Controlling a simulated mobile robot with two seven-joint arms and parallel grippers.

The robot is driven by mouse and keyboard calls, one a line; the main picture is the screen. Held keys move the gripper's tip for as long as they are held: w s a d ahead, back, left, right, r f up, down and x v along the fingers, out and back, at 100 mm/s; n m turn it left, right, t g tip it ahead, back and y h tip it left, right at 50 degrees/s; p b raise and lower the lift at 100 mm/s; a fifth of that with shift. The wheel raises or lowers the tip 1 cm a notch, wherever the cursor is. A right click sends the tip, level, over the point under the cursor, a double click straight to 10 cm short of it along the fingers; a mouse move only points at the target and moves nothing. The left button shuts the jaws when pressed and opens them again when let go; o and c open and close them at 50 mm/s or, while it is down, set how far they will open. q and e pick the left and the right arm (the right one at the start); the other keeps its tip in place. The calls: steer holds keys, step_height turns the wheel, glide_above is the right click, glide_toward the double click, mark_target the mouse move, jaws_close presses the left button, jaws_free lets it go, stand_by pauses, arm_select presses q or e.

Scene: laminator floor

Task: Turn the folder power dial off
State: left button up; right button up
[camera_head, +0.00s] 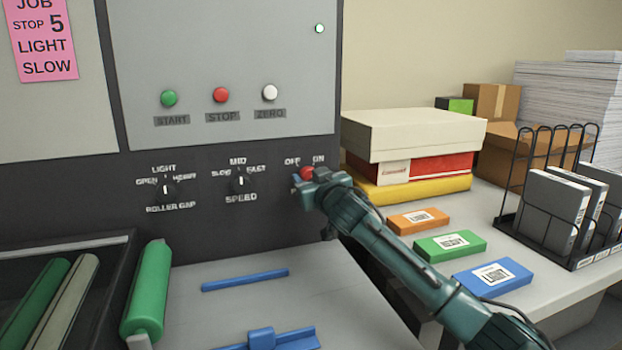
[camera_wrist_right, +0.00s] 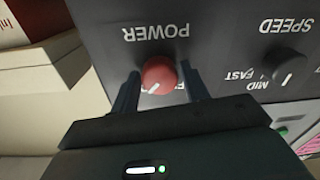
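The red power dial (camera_head: 307,173) is on the dark lower panel of the machine, under the OFF and ON labels. In the right wrist view, which shows the panel upside down, the dial (camera_wrist_right: 158,74) has a white mark toward the lower left, the ON side. My right gripper (camera_head: 304,182) is at the panel and partly covers the dial and its label. In the wrist view its two fingers stand on either side of the dial, with a thin gap visible at each side, so it looks open around the dial. My left gripper is not in view.
The speed dial (camera_head: 240,181) and roller gap dial (camera_head: 165,189) are to the left. Start, stop (camera_head: 221,95) and zero buttons sit above. Boxes (camera_head: 412,134), coloured packets and a wire rack (camera_head: 506,218) stand at the right.

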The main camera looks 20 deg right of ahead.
steer(key=c, duration=0.6)
steer(key=shift+c, duration=0.2)
